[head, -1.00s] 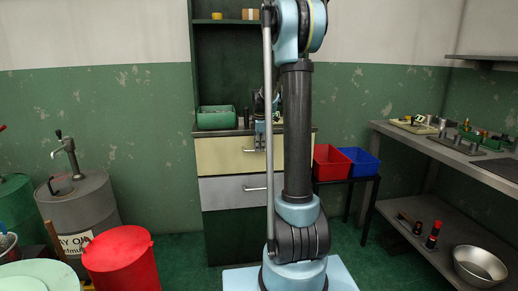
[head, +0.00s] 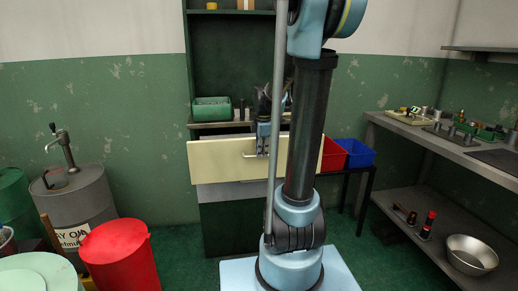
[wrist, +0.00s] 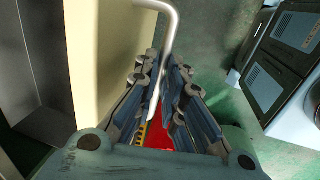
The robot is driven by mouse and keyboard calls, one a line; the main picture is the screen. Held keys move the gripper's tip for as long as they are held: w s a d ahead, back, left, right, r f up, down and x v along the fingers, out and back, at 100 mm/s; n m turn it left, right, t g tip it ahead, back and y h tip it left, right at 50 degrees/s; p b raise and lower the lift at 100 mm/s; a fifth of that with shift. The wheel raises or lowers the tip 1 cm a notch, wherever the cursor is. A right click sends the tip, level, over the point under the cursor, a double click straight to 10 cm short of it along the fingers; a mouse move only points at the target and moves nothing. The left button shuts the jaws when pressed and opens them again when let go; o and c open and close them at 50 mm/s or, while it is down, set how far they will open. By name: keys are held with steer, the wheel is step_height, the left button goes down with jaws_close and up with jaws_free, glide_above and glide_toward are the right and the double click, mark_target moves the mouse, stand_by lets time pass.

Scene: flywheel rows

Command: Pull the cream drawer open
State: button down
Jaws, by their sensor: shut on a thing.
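The cream drawer (head: 218,163) is the upper drawer of the dark green cabinet, and its front stands out from the cabinet body. Its pale bar handle also shows in the wrist view (wrist: 170,30). My gripper (head: 263,152) is at the drawer front, at the handle. In the wrist view my gripper (wrist: 165,85) has its fingers on both sides of the handle bar and is shut on it. The cream front (wrist: 105,50) is just left of the fingers there. My arm hides part of the drawer's right side in the head view.
A grey drawer (head: 225,191) lies below, partly covered by the cream one. A green bin (head: 212,109) stands on the cabinet top. Red (head: 333,154) and blue (head: 357,157) bins stand to the right. A red drum (head: 120,258) and a grey drum (head: 78,208) stand left.

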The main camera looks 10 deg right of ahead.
steer(key=shift+s, duration=1.75)
steer(key=c, duration=1.7)
jaws_free()
steer(key=shift+r, duration=0.15)
steer(key=r, duration=0.3)
steer(key=s+r, duration=0.1)
steer(key=r, duration=0.3)
steer(key=s+r, duration=0.1)
steer(key=r, duration=0.3)
steer(key=shift+s+r, duration=0.1)
steer(key=shift+r, duration=0.15)
